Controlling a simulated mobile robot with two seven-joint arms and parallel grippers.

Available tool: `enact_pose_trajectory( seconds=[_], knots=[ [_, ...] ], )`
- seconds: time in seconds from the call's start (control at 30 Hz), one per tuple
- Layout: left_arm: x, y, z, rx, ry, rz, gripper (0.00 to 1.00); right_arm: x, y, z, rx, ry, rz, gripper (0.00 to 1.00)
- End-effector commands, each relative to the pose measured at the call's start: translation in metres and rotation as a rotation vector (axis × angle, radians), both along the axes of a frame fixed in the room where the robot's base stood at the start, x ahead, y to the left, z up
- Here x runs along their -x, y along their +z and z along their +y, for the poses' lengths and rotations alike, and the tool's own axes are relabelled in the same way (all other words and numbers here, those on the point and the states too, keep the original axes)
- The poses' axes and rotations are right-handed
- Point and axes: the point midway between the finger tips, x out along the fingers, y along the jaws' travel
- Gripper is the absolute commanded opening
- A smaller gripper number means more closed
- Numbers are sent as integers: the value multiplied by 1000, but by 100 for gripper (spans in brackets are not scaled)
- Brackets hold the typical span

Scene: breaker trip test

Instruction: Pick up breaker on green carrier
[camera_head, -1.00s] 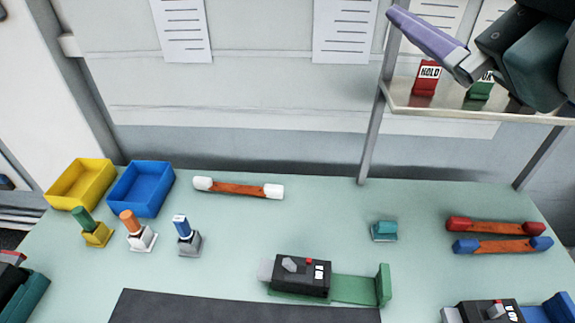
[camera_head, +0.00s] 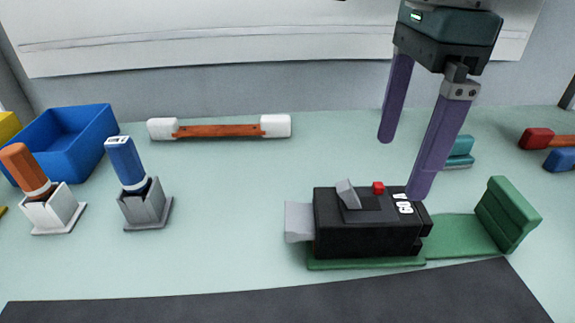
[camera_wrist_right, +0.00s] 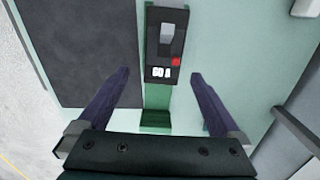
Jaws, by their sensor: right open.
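The black breaker (camera_head: 355,232) sits on the green carrier (camera_head: 465,234), toward the carrier's left part. It has a grey lever, a red button and a white label on top, and a grey block at its left end. My right gripper (camera_head: 403,168) is open and empty, fingers pointing down, above and behind the breaker's right end. One fingertip appears close to the breaker's top; I cannot tell if it touches. In the right wrist view the breaker (camera_wrist_right: 165,45) lies ahead between the lines of the two purple fingers. My left gripper is not in view.
A blue bin (camera_head: 65,145), an orange-handled tool (camera_head: 25,168) and a blue-handled tool (camera_head: 125,163) in stands are at left. A white-ended orange bar (camera_head: 220,130) lies behind. A teal block (camera_head: 460,150) is behind the gripper. A dark mat (camera_head: 280,300) lies in front.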

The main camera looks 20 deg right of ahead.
Motion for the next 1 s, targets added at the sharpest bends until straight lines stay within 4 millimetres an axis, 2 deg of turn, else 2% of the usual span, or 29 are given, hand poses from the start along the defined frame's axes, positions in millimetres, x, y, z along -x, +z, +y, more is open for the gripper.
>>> enact_pose_trajectory(
  seconds=[0.1, 0.3, 0.47, 0.7, 1.0],
  knots=[
    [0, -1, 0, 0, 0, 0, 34, 0, -14, -8, 31, -6, 7, 100],
    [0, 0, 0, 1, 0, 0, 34, 0, -41, -7, 28, -4, 6, 100],
    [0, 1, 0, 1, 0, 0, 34, -1, -55, -6, 26, -4, 6, 100],
    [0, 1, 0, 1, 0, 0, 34, -4, -92, -6, 23, -4, 6, 100],
    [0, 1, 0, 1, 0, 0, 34, -4, -98, -6, 24, -3, 4, 100]
  ],
)
